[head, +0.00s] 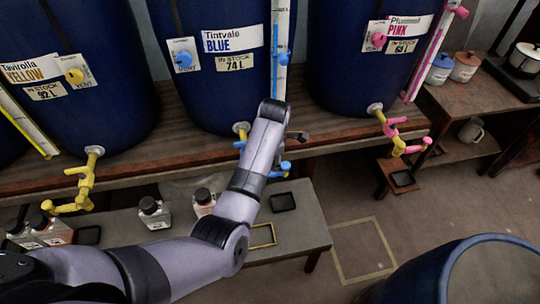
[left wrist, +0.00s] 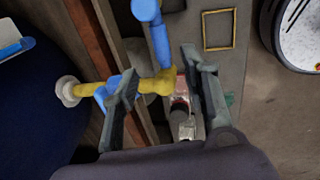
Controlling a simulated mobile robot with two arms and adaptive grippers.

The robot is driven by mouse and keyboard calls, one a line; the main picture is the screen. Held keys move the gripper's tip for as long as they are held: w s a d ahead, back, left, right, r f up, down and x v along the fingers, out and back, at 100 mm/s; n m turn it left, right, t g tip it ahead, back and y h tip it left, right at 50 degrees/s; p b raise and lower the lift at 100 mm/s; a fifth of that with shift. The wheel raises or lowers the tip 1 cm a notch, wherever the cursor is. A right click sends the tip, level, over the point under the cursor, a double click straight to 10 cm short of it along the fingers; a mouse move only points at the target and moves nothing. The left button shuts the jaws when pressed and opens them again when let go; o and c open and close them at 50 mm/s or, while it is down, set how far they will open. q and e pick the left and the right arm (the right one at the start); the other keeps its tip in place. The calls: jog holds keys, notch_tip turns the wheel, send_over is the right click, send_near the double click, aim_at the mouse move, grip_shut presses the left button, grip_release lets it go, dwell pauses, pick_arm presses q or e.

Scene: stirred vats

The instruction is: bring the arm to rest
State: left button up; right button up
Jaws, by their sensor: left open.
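My left arm comes in from the left of the head view and reaches up to the middle blue vat (head: 205,100), labelled BLUE. Its gripper (head: 297,136) is near that vat's tap, partly hidden behind my wrist. In the left wrist view, my left gripper (left wrist: 158,78) is open, its two dark fingers apart with nothing held. The tap's yellow pipe (left wrist: 155,83) and blue parts (left wrist: 151,35) show between and beside the fingers. I cannot tell whether a finger touches the tap. My right gripper is not in view.
Vats labelled YELLOW (head: 90,120) and PINK (head: 345,75) stand on either side, with yellow (head: 85,180) and pink (head: 398,140) taps jutting out. A low bench (head: 305,225) holds bottles (head: 154,210) and dark trays. A blue drum (head: 420,285) stands at the lower right.

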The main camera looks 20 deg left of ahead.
pick_arm(q)
jog(key=shift+s+r, duration=0.1)
jog(key=shift+r, duration=0.55)
jog(key=s+a+f+m, duration=0.1)
jog(key=s+f+m, duration=0.3)
jog(key=f, duration=0.6)
jog(key=s+a+f+m, duration=0.1)
jog(key=s+f+m, duration=0.4)
jog(key=s+f, duration=0.4)
jog(key=s+a+f+m, duration=0.1)
jog(key=s+f+m, duration=0.3)
jog(key=f, duration=0.7)
jog(key=shift+s+m+g, duration=0.3)
jog(key=shift+s+m, duration=0.1)
jog(key=shift+s, duration=0.8)
jog(key=s+a+f+m, duration=0.2)
jog(key=s+f+m, duration=0.2)
jog(key=s, duration=0.7)
jog(key=s+a+f+m, duration=0.2)
jog(key=s+f+m, duration=0.2)
jog(key=s, duration=0.6)
jog(key=s+a+f+m+h, duration=0.1)
jog(key=s+f+m, duration=0.3)
jog(key=s, duration=0.7)
jog(key=shift+s+a+f, duration=0.2)
jog(key=shift+s+a, duration=0.15)
jog(key=shift+a, duration=0.1)
